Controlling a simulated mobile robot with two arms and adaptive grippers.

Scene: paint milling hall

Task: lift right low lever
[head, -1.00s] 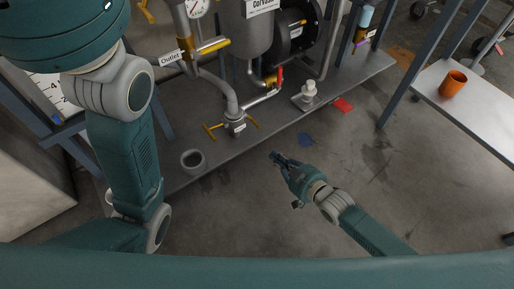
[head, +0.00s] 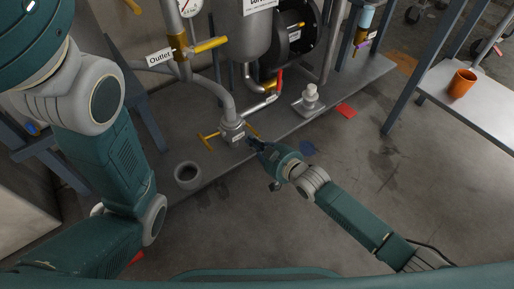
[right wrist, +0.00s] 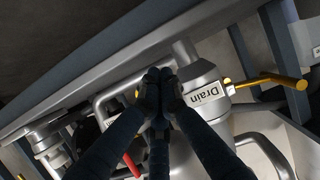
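The drain valve (head: 232,131) sits low at the platform's near edge, with a yellow lever on each side. The right low lever (head: 252,128) is short in view and partly hidden by my right gripper. The left low lever (head: 208,141) is in clear view. My right gripper (head: 255,144) is just in front of the right lever; contact cannot be told. In the right wrist view its dark fingers (right wrist: 160,82) are close together, with nothing visible between them. My left gripper is out of view.
A red-handled valve (head: 279,80) and the Outlet valve's yellow lever (head: 210,45) are above the drain. A grey cup-like container (head: 187,175) stands near the platform edge at left. An orange cup (head: 462,84) is on the right table (head: 485,120).

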